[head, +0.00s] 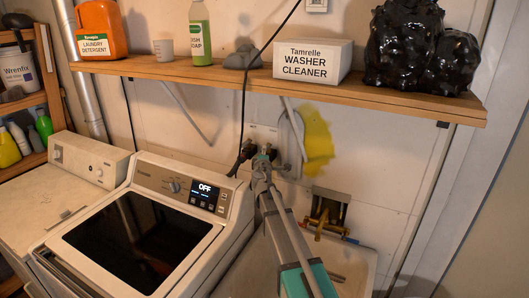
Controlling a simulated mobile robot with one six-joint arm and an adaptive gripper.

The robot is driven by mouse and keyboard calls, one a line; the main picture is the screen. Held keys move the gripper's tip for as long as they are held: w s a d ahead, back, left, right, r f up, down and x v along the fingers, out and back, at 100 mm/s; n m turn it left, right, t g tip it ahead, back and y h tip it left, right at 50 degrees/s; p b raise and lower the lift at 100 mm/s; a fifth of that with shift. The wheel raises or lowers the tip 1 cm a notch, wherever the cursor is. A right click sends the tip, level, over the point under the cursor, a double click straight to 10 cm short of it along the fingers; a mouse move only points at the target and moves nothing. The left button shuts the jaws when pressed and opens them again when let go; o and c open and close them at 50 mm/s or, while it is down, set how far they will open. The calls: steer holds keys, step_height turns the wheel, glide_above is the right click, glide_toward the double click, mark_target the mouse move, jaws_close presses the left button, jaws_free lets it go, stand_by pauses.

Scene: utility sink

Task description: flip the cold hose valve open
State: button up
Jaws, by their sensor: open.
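A small white valve box (262,131) is set in the wall below the shelf, behind the washer. Its valves are small and dark, and my gripper covers part of them, so I cannot tell the cold valve from the hot one or how its handle is turned. My gripper (262,157) is at the end of my grey and teal arm, just in front of the lower part of the box. It is open, with nothing seen between its fingers. I cannot tell whether it touches a valve.
The washer (140,235) stands left of my arm, its display reading OFF. A black cord (244,95) hangs beside my gripper. A yellow cloth (318,140) hangs to the right. A brass faucet (328,215) is above the sink. The loaded shelf (220,80) overhangs the box.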

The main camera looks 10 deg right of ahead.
steer(key=v, duration=0.8)
steer(key=shift+s, duration=0.3)
steer(key=s+d+f+m+g+h+b, duration=0.1)
steer(key=s+d+f+m+g+h, duration=0.2)
steer(key=s+d+f+m+g, duration=0.75)
steer(key=s+a+f+m+g+y, duration=0.2)
steer(key=s+a+f+g+y, duration=0.1)
steer(key=s, duration=0.7)
steer(key=s+a+f+m+g+y+b, duration=0.1)
steer(key=s+a+f+m+g+y, duration=0.2)
steer(key=s+f, duration=0.4)
steer(key=s+a+g+y, duration=0.1)
steer(key=s+a, duration=0.1)
steer(key=s, duration=0.2)
steer(key=shift+a+f, duration=0.25)
steer(key=shift+a, duration=0.15)
